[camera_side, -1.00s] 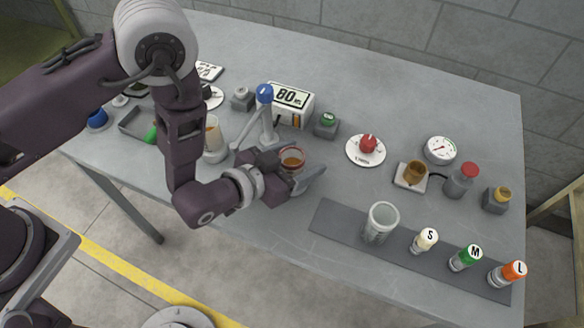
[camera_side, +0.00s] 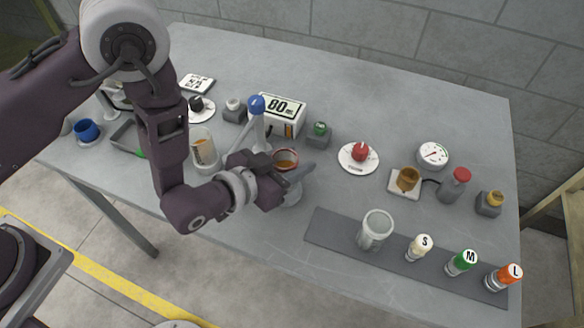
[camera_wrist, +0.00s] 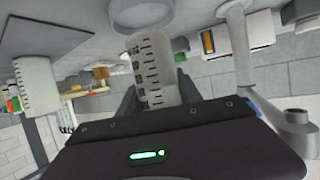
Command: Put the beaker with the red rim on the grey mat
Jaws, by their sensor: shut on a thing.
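The blue-knobbed lever stand (camera_side: 257,125) and the white 80 display (camera_side: 280,112) are close behind my gripper. A red knob on a white disc (camera_side: 358,157) is to the right. The mat's left end is bare.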

